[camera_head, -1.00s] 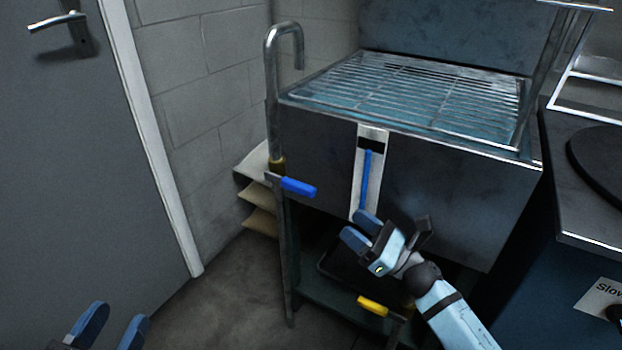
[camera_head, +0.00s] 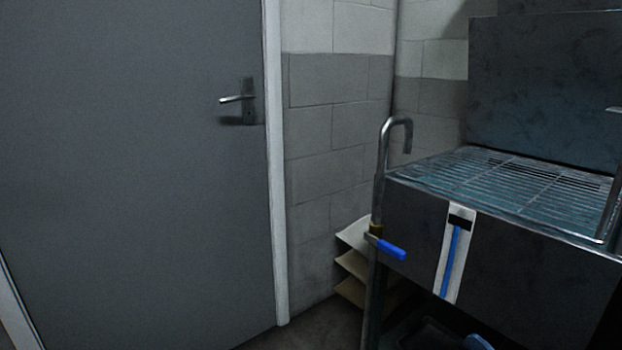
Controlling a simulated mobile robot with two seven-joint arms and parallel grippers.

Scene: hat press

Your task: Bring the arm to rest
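My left gripper is out of view.
The unit has a wire rack (camera_head: 520,185) on top, a bent metal pipe (camera_head: 381,170) and a blue-handled valve (camera_head: 390,249) at its left corner. Stacked boards (camera_head: 352,265) stand behind it. A grey door (camera_head: 140,180) fills the left; a little floor shows between.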

